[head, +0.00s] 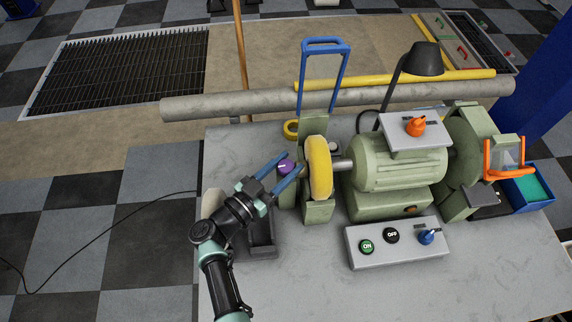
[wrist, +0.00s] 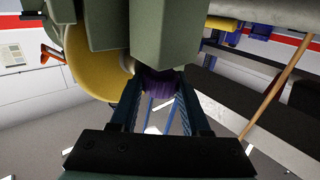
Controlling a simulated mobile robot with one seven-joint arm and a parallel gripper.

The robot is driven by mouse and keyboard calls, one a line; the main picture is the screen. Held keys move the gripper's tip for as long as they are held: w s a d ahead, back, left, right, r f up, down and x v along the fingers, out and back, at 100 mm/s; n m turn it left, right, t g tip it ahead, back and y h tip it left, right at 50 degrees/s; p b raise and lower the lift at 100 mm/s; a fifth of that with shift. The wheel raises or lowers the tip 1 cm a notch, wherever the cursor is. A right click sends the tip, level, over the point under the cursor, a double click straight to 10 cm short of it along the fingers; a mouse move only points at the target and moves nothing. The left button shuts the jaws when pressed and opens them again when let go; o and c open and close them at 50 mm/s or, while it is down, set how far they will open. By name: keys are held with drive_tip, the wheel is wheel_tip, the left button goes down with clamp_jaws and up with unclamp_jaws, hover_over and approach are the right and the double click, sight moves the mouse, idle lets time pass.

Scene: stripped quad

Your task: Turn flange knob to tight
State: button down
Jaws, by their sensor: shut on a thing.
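The flange knob (head: 286,167) is purple with a light mark on its face, at the left side of the bench grinder (head: 400,165), beside the yellow wheel (head: 319,168). My gripper (head: 284,166) reaches it from the lower left, with one blue finger on each side. In the wrist view the purple knob (wrist: 159,84) sits between the two finger ends, below a grey-green block (wrist: 165,35). My gripper (wrist: 160,92) is shut on the knob. The knob's setting marks cannot be read in either view.
A control box (head: 397,243) with ON and OFF buttons and a blue knob stands in front of the grinder. An orange knob (head: 415,126) is on top. A blue upright frame (head: 324,75) and black lamp (head: 421,60) rise behind. Bare bench (head: 300,285) lies in front.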

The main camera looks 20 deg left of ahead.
sight(286, 165)
drive_tip(key=shift+c, duration=1.9)
unclamp_jaws()
drive_tip(key=shift+r, duration=0.1)
wheel_tip(286, 165, up, 10)
drive_tip(key=shift+p, duration=1.05)
